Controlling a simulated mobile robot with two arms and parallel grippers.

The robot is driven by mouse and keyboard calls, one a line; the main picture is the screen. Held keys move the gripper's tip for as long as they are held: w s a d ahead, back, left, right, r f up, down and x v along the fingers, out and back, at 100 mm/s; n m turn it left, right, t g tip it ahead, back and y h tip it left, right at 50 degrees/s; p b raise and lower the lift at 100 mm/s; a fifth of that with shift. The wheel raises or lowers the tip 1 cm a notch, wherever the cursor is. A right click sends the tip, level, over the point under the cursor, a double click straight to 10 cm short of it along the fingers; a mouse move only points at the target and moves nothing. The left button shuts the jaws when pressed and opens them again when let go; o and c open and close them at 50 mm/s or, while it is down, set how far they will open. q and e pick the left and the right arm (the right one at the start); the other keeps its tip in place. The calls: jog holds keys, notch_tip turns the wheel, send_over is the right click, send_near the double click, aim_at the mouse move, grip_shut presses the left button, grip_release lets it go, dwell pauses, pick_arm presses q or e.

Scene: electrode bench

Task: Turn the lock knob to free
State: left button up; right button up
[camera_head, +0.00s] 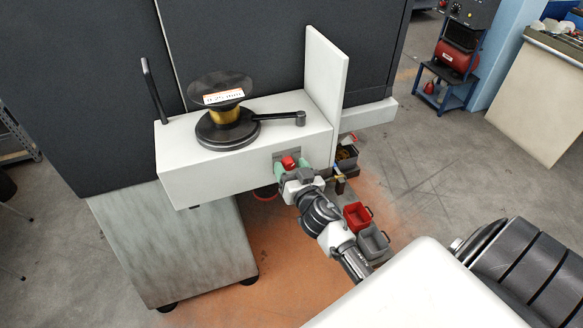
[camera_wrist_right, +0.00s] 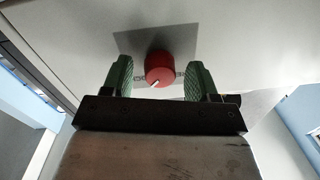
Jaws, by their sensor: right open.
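The red lock knob (camera_head: 288,162) sits on a grey plate on the front face of the white bench box (camera_head: 200,178). In the right wrist view the knob (camera_wrist_right: 159,68) shows a pale pointer mark at its lower left, with small dark markings on the plate on both sides. My right gripper (camera_head: 290,170) is at the knob, with its green fingers open. In the wrist view the right gripper (camera_wrist_right: 158,80) has one finger on each side of the knob, with a gap on both sides. My left gripper is not in view.
A black turntable (camera_head: 228,130) with a brass spool and a lever arm (camera_head: 275,117) stands on the box. An upright white panel (camera_head: 326,90) rises at its right end. Red and grey bins (camera_head: 357,215) are on the floor below.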

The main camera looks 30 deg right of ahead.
jog(key=c, duration=0.9)
